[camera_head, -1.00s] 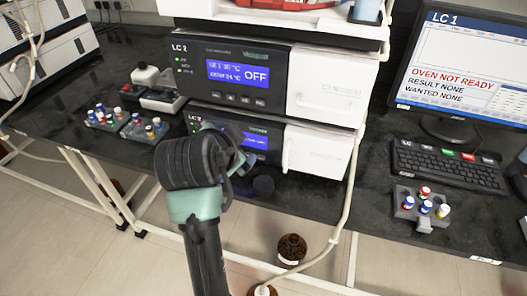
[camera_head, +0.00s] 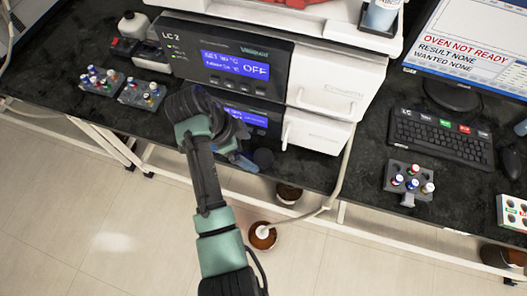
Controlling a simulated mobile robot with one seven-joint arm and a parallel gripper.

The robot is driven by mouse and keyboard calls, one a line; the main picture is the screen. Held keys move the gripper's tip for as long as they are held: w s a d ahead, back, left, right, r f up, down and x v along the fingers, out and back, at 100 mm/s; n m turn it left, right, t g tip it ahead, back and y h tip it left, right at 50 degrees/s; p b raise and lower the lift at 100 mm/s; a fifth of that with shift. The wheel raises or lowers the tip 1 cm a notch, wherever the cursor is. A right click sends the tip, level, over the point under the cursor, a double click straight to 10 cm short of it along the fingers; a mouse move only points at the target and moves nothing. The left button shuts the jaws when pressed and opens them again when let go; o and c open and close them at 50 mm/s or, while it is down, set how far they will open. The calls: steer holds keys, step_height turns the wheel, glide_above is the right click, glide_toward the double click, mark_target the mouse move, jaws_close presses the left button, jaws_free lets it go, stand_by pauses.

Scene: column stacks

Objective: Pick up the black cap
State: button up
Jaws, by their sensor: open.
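A dark round object that looks like the black cap (camera_head: 263,157) lies on the black bench top (camera_head: 318,172), in front of the lower LC unit. My gripper (camera_head: 246,163) is just left of it, in front of the same unit. The gripper's fingers are small and partly hidden by my own arm. They appear open, with nothing seen between them. I cannot tell whether they touch the cap.
The stacked LC units (camera_head: 322,95) stand right behind the gripper. Vial racks (camera_head: 140,94) sit left, another vial rack (camera_head: 409,181) right, before a keyboard (camera_head: 440,138). A brown bottle (camera_head: 288,193) and a tubed bottle (camera_head: 262,236) stand below the bench edge.

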mark_target(263, 157)
steer(key=x, duration=0.7)
steer(key=shift+w+d+f, duration=0.1)
steer(key=shift+w+d, duration=0.25)
steer(key=shift+w, duration=0.05)
steer(key=c, duration=1.3)
steer(key=r, duration=0.4)
steer(key=s+r, duration=0.1)
steer(key=r, duration=0.2)
steer(key=shift+s+a, duration=0.1)
steer(key=shift+a, duration=0.15)
steer(key=s+a, duration=0.3)
steer(key=s, duration=0.6)
steer(key=s+a, duration=0.2)
steer(key=s, duration=0.6)
steer(key=shift+s+a, duration=0.4)
